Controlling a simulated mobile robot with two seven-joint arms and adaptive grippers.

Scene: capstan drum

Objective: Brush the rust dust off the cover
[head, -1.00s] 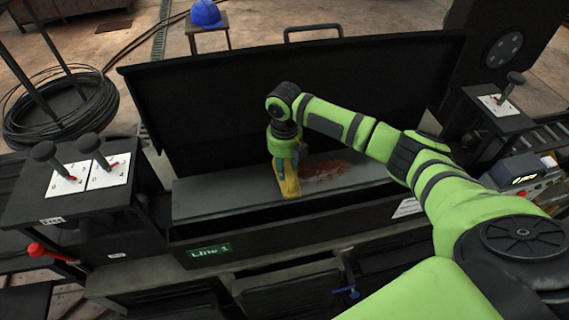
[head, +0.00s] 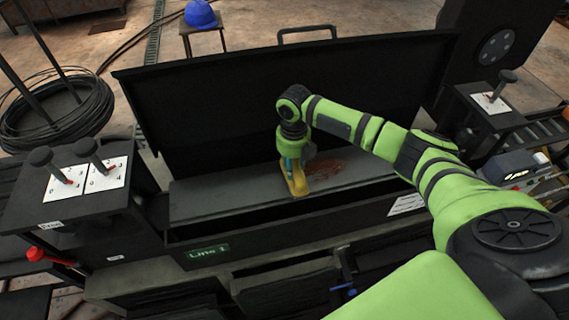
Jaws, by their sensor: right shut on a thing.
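The cover (head: 225,201) is a flat grey plate in the dark box below the raised black lid. A patch of reddish-brown rust dust (head: 328,170) lies on its right-middle part. My right gripper (head: 291,163) points down over the cover, shut on a yellow brush (head: 297,184). The brush is at the left edge of the rust patch and hides part of it. Whether its bristles touch the cover is too small to tell. My left gripper is not in view.
The raised black lid (head: 220,110) stands behind the cover. Lever boxes with white plates (head: 104,174) stand at left and another lever (head: 497,90) at right. A green "Line 1" label (head: 208,254) is on the front. A blue helmet (head: 201,14) sits on a stool behind.

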